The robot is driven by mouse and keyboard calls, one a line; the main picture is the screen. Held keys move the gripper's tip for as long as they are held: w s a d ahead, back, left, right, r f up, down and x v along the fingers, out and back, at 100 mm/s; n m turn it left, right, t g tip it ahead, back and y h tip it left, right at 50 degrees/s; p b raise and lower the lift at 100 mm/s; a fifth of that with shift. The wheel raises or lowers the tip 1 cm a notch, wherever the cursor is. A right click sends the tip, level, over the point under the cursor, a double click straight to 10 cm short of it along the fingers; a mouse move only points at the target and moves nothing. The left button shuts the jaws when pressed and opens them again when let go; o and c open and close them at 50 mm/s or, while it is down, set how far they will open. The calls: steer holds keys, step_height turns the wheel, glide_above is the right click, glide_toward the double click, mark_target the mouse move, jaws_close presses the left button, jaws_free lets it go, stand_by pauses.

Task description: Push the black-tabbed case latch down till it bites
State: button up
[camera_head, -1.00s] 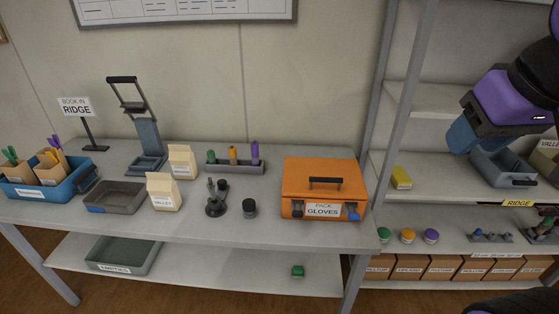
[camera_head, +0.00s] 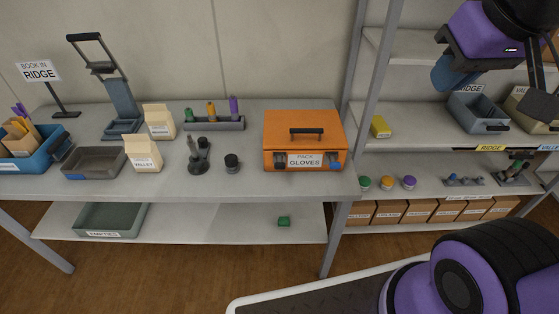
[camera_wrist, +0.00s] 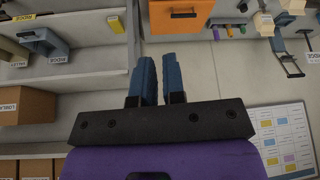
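The orange case (camera_head: 304,136) stands closed on the table's right end, with a black handle and a "PACK GLOVES" label on its front. Its black-tabbed latch (camera_head: 280,160) is at the front left; a blue-tabbed latch (camera_head: 335,164) is at the front right. Whether either is fastened is too small to tell. My gripper (camera_head: 447,76) is up at the right by the shelves, well away from the case. In the wrist view its blue fingers (camera_wrist: 160,78) stand a little apart with nothing between them. That view shows part of the case (camera_wrist: 181,20) at the top edge.
Left of the case are a marker rack (camera_head: 214,124), a black jar (camera_head: 232,163), paper bags (camera_head: 143,153) and a grey tray (camera_head: 94,162). A shelf post (camera_head: 362,110) stands between case and gripper. Shelves hold a yellow block (camera_head: 380,126) and a bin (camera_head: 478,113).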

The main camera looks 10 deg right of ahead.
steer(key=shift+w+a, duration=0.1)
steer(key=shift+w, duration=0.35)
jaws_close()
steer(key=m+g, duration=0.2)
steer(key=g, duration=0.3)
glide_above(279, 163)
step_height(279, 163, down, 25)
steer(key=shift+s+r, duration=0.15)
step_height(279, 163, down, 14)
steer(key=shift+r, duration=0.1)
